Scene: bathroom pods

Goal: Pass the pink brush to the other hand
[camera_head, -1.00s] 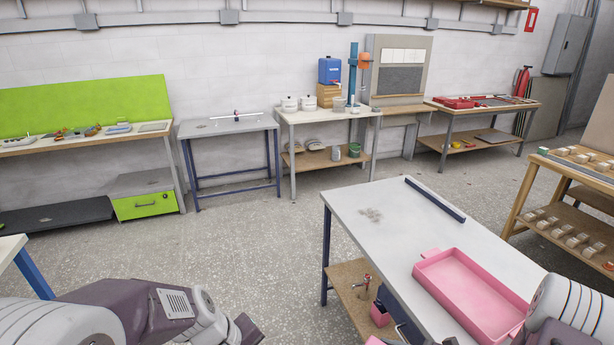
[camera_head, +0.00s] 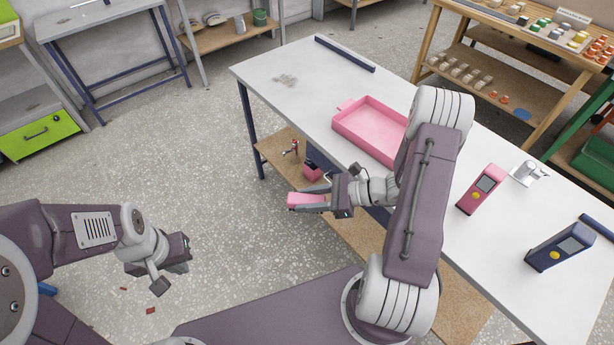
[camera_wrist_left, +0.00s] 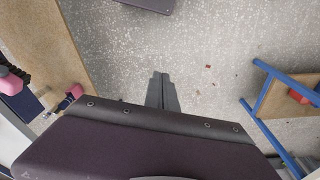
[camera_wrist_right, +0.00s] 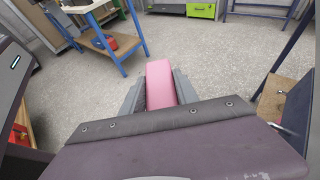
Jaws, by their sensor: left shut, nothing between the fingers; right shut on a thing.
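The pink brush (camera_head: 306,200) shows as a pink block held in my right gripper (camera_head: 318,199), over the floor in front of the white table. In the right wrist view the pink brush (camera_wrist_right: 160,85) lies between the two fingers, pointing away from the wrist. My right gripper is shut on it. My left gripper (camera_head: 172,276) is to the left, lower in the head view, apart from the brush and empty. In the left wrist view its fingers (camera_wrist_left: 161,90) are together with nothing between them.
The white table (camera_head: 290,95) bears a pink tray (camera_head: 372,128), a pink device (camera_head: 479,190) and a dark blue device (camera_head: 560,247). Its wooden lower shelf (camera_head: 275,152) holds a pink container (camera_head: 312,172). Open floor lies between my grippers.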

